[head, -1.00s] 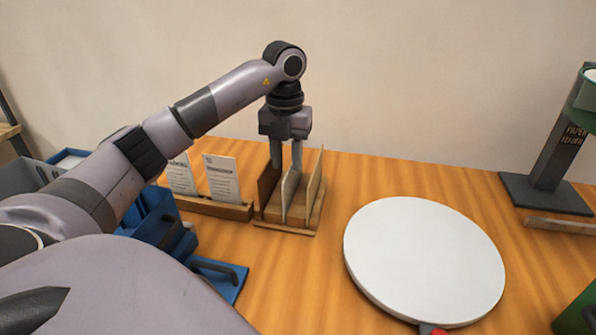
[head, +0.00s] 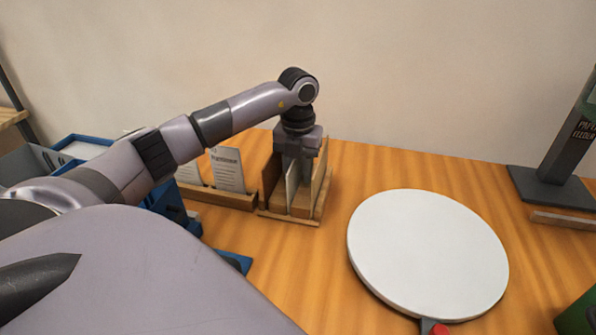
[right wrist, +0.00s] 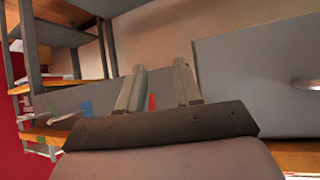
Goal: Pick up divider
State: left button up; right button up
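A wooden divider rack (head: 290,216) stands on the table near the wall. It holds upright thin dividers, with a pale divider (head: 292,186) in the middle and brown ones at the sides. My left gripper (head: 296,172) points down into the rack, low over the pale divider. Its fingers are partly hidden among the dividers, so I cannot tell whether they are closed on it. In the right wrist view my right gripper (right wrist: 158,85) has its two fingers apart with nothing held between them.
A wooden holder (head: 222,198) with printed cards stands left of the rack. A round white disc (head: 428,250) lies to the right. A paper feeder stand (head: 566,150) is at the far right. Blue bins (head: 80,145) are at the left. Table between rack and disc is clear.

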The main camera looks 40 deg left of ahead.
pick_arm(q)
grip_shut()
jog(key=shift+r, duration=0.1)
